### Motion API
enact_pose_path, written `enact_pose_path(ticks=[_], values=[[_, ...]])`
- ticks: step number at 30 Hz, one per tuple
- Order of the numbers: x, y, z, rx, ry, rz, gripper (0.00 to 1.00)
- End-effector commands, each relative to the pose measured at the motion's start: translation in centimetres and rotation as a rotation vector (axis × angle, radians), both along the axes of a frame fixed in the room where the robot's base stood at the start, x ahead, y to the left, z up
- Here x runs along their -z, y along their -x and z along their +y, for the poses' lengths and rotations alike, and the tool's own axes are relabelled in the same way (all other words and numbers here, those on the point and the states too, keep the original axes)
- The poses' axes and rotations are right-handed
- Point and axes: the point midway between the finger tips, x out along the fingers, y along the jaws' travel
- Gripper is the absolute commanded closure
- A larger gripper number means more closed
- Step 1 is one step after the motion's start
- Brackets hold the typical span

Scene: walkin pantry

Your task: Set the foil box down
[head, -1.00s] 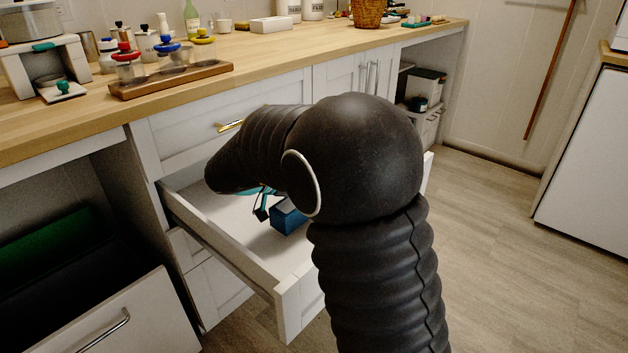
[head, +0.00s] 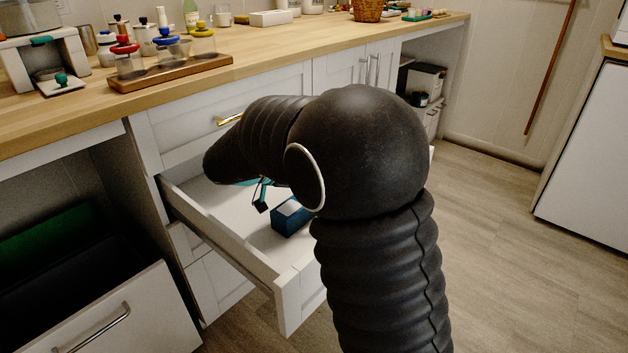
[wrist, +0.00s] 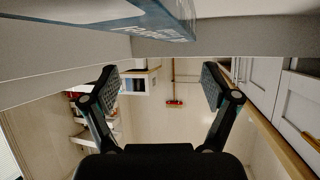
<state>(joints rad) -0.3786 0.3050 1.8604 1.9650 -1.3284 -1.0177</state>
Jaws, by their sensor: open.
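The foil box (head: 291,216) is a blue box with a pale top. It lies in the open white drawer (head: 222,234), toward the drawer's front, partly hidden behind my arm in the head view. In the wrist view the blue box (wrist: 165,18) shows at the top edge, beyond the fingertips and apart from them. My gripper (wrist: 158,82) has its two fingers spread wide with nothing between them. In the head view one finger of my gripper (head: 262,200) shows above the drawer floor, left of the box; the rest is hidden by my arm.
The wooden counter (head: 290,50) runs above the drawer and holds a rack of colored-lid jars (head: 170,75) and a basket (head: 367,10). A lower drawer (head: 125,320) stands open at the left. The floor at the right is clear.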

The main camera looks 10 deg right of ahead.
Motion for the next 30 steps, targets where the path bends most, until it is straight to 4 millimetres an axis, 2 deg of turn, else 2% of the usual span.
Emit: enact_pose_path(ticks=[9, 15, 21, 30], values=[[-2.9, 2.1, 5.7, -0.006, -0.002, -0.001, 0.13], [-4.3, 3.2, 8.5, -0.005, -0.001, -0.001, 0.13], [-5.0, 3.7, 9.8, -0.003, 0.000, 0.000, 0.13], [-5.1, 3.8, 10.0, -0.001, 0.000, 0.000, 0.13]])
